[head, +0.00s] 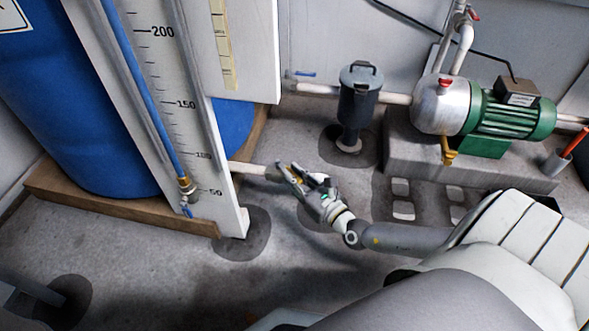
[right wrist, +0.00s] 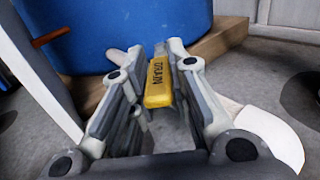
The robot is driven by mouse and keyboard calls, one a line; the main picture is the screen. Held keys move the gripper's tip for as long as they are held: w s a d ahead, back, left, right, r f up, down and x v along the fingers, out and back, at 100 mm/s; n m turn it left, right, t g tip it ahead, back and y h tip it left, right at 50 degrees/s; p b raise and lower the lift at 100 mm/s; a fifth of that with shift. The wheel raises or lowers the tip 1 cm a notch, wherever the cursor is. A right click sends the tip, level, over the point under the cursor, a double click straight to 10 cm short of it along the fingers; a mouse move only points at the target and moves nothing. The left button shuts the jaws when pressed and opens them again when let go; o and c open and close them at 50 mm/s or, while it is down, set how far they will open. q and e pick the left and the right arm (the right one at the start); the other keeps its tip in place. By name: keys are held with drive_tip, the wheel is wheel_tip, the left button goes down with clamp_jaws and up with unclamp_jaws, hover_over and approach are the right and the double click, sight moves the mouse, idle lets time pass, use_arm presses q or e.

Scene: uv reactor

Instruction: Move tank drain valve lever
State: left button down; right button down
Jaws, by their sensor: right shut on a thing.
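The drain valve lever (right wrist: 158,84) is a yellow handle with dark lettering that reads DRAIN. In the right wrist view it lies between the two fingers of my right gripper (right wrist: 168,62), which is shut on it. In the head view my right gripper (head: 293,178) is at the end of the white pipe (head: 250,169) that comes out low beside the blue tank (head: 85,110). The gripper hides the lever and valve there. My left gripper is not in view.
A dark filter canister (head: 359,105) and a green pump (head: 512,110) on a concrete block are behind my right arm. The floor at front left is mostly clear.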

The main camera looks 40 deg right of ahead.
drive_tip(key=shift+d, duration=0.15)
drive_tip(key=c, duration=1.4)
unclamp_jaws()
drive_tip(key=shift+o, duration=0.2)
drive_tip(key=s+d, duration=0.1)
drive_tip(key=s, duration=1.1)
